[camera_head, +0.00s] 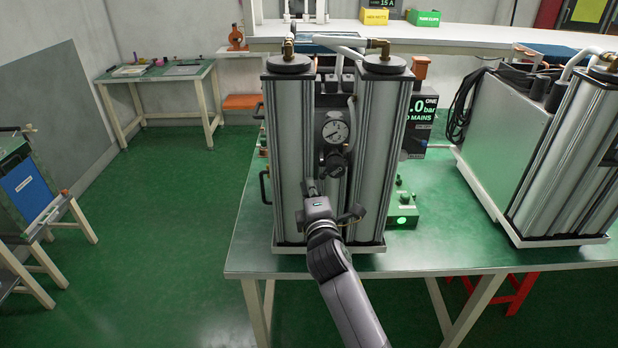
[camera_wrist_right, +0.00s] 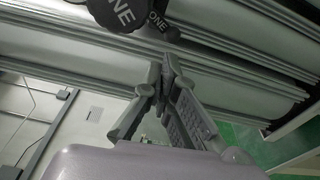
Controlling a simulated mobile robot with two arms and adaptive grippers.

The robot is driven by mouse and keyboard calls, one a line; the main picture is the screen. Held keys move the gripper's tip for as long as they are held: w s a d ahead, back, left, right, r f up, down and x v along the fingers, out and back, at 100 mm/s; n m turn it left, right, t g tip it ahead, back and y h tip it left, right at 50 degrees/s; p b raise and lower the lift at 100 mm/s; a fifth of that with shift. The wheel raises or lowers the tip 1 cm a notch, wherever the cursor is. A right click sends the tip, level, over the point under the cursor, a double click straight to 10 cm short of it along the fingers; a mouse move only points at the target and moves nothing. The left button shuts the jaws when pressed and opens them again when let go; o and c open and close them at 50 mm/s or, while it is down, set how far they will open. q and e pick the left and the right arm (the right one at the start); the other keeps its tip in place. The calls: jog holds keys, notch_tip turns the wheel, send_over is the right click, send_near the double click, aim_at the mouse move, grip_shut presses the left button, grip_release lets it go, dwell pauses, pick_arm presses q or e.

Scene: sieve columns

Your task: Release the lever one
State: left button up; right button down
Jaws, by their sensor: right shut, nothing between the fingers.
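The sieve unit with two silver columns (camera_head: 368,140) stands on the green table, with a round gauge (camera_head: 335,131) between the columns. A black knob below the gauge (camera_head: 336,162) shows there. My left gripper is not in view.
A second column unit (camera_head: 565,140) stands at the right of the table (camera_head: 440,240). A green box (camera_head: 403,212) and a display marked ONE (camera_head: 421,118) are beside the first unit.

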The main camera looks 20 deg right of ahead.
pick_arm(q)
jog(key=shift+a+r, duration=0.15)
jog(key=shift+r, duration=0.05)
pick_arm(e)
jog(key=shift+w+d, duration=0.15)
jog(key=shift+w, duration=1.1)
